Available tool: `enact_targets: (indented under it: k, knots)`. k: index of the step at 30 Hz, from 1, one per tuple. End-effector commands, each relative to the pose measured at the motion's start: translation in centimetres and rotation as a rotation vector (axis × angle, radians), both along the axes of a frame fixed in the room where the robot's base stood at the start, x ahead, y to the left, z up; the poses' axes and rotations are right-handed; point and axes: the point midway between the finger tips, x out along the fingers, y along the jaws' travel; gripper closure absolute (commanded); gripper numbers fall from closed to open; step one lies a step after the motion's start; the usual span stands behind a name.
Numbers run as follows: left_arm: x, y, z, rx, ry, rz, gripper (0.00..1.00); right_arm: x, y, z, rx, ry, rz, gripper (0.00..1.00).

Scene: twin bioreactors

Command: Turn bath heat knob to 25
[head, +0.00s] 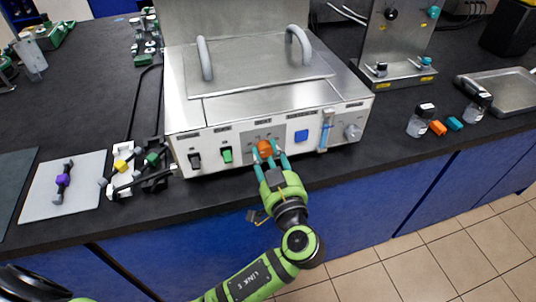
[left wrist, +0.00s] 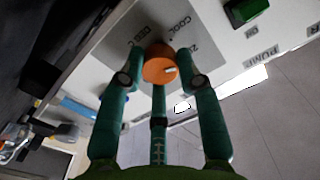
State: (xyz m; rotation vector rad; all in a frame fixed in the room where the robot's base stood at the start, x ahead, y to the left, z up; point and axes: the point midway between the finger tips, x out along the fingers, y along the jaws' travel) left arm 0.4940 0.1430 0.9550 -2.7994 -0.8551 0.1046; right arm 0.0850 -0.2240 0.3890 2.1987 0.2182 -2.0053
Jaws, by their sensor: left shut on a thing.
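The bath (head: 268,100) is a silver box with a two-handled lid, standing on the dark bench in the head view. Its front panel carries an orange heat knob (head: 264,149), which also shows in the left wrist view (left wrist: 158,66). My left gripper (head: 268,158) is shut on the orange knob, its teal fingers on either side of it. The scale numbers around the knob are mostly hidden or too small to read. My right gripper is not in view.
The panel also has a black switch (head: 195,160), a green switch (head: 227,155), a blue button (head: 301,136) and a grey knob (head: 352,131). Small bottles (head: 421,121) stand at the right. A pale mat (head: 85,195) with a purple-centred part lies at the left.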

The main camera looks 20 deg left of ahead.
Motion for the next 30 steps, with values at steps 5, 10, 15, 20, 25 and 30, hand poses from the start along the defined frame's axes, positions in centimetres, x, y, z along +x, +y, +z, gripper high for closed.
enact_targets:
  k: [5,10,15,20,25,30]
  knots:
    - [0.2,0.0,0.7,0.039,0.008,-0.001,0.98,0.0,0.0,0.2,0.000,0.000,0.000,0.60]
    - [0.2,0.0,0.9,0.123,0.063,0.001,0.98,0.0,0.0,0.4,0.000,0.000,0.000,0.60]
    - [0.2,0.0,0.9,0.240,0.142,0.002,0.98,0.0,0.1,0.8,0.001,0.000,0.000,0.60]
    - [0.3,0.0,0.9,0.353,0.219,0.001,0.98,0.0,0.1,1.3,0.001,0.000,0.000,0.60]
    - [0.3,0.0,1.0,0.462,0.290,0.002,0.98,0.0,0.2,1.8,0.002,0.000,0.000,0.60]
    - [0.3,-0.1,0.9,0.545,0.347,0.001,0.98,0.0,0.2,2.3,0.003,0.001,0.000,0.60]
